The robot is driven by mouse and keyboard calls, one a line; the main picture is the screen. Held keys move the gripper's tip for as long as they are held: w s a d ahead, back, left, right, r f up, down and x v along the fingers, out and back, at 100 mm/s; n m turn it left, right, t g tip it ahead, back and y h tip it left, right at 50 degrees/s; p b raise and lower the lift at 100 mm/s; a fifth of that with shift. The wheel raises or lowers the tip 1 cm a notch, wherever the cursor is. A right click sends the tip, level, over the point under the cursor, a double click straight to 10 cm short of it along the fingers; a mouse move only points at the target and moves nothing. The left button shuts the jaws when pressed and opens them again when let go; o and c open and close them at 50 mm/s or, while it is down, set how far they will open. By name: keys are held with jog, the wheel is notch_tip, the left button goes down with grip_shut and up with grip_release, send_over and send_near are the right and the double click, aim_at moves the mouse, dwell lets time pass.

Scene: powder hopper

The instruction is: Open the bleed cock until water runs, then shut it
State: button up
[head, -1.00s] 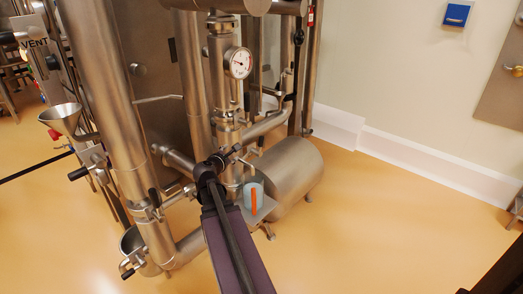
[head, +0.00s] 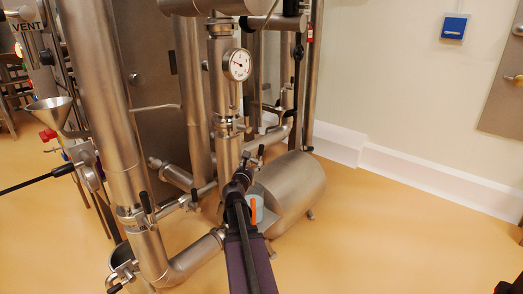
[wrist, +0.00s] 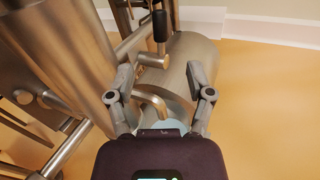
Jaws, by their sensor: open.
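The bleed cock (wrist: 154,60) is a small metal valve with a black-gripped lever (wrist: 160,26) standing up in the wrist view. A bent metal spout (wrist: 150,99) shows nearer to me, between my fingers. No running water is visible. A pale blue cup (wrist: 172,123) is below the spout, mostly hidden by my wrist. In the head view, the cup (head: 259,202) with an orange stripe is partly behind my arm. My gripper (wrist: 158,70) is open, its fingers on either side of the spout and short of the lever, with nothing held. In the head view my gripper (head: 240,176) partly hides the cock.
A round gauge (head: 237,65) is on the vertical pipe above. A horizontal steel tank (head: 294,190) lies to the right of my gripper. Thick pipes (head: 105,110) and other black-handled valves (head: 147,204) crowd the left. The floor to the right is open.

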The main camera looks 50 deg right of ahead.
aim_at(261, 149)
jog(key=shift+d, duration=0.1)
jog(key=shift+x, duration=6.8)
grip_shut()
